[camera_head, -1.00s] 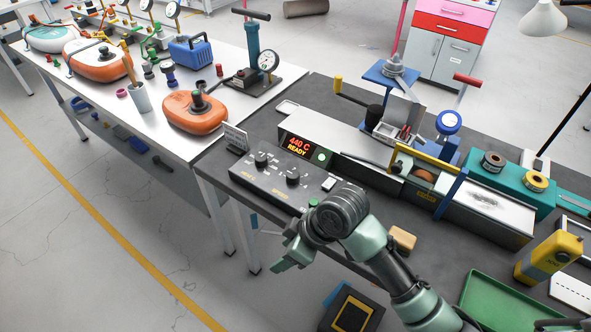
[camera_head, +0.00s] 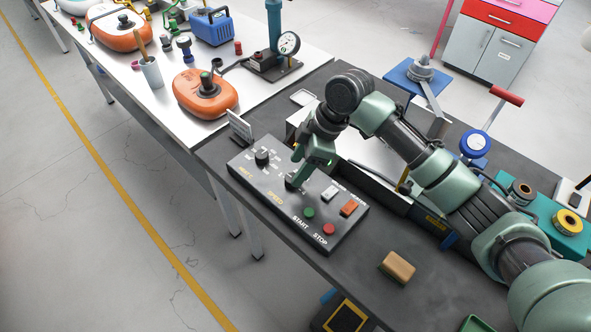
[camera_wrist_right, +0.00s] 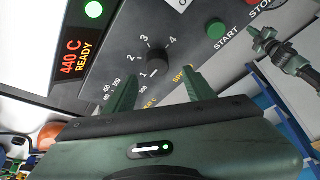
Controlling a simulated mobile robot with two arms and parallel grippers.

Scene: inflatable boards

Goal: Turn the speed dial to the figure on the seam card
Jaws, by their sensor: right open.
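The speed dial (camera_wrist_right: 159,63) is a black round knob ringed by the figures 1 to 4. In the head view the right gripper (camera_head: 296,178) points down at the control panel (camera_head: 267,200) and partly hides the dial. A small standing card (camera_head: 240,126) is behind the panel, edge-on and unreadable. A jointed part, apparently my left arm, shows at the right wrist view's upper right; its jaws are unclear.
The heat dial (camera_head: 262,157) is beside the speed dial. A lit display (camera_wrist_right: 73,58) reads 440 C READY. A tan block (camera_head: 397,267) lies right of the panel.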

